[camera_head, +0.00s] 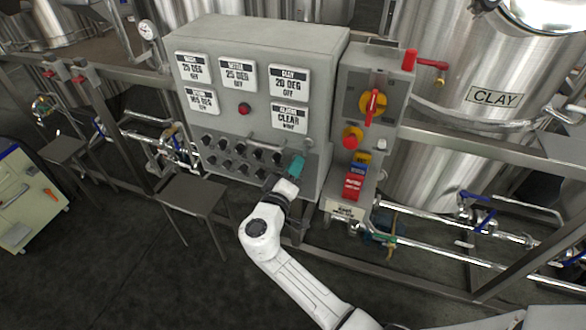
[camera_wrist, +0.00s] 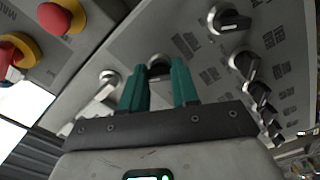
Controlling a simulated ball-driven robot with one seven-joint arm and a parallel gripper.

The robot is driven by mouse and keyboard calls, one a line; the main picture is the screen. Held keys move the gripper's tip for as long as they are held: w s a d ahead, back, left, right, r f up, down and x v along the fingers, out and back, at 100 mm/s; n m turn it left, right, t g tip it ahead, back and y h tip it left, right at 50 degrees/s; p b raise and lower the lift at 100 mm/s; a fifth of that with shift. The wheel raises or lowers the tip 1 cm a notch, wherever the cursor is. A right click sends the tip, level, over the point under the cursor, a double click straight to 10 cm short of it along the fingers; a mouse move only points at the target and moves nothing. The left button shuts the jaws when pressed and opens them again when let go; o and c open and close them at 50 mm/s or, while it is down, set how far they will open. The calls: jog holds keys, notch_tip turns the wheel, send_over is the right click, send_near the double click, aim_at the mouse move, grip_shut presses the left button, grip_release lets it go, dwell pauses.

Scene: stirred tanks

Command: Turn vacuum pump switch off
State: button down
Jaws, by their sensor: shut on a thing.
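My gripper (camera_head: 297,166) has teal fingers and reaches the lower right of the grey control panel (camera_head: 258,60). In the wrist view, my gripper (camera_wrist: 160,80) is shut on a black rotary knob (camera_wrist: 158,68), which shows between the fingertips against the panel face. The fingers hide most of this knob, so I cannot tell its exact setting. In the head view it is hidden behind the gripper. The labels near the knobs are too small or blurred to read, so I cannot tell which one is marked vacuum pump.
Other black knobs (camera_head: 240,148) stand in rows left of my gripper. In the wrist view, a neighbouring knob (camera_wrist: 229,20) is near the fingers. A grey box with a red and yellow switch (camera_head: 372,105) stands to the right. A metal stand (camera_head: 195,195) is at lower left.

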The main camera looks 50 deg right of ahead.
jog(key=shift+n+p, duration=0.5)
jog(key=shift+n, duration=5.5)
jog(key=shift+f, duration=0.1)
jog(key=c, duration=0.8)
grip_release()
jog(key=shift+c, duration=0.2)
jog(key=shift+a, duration=0.1)
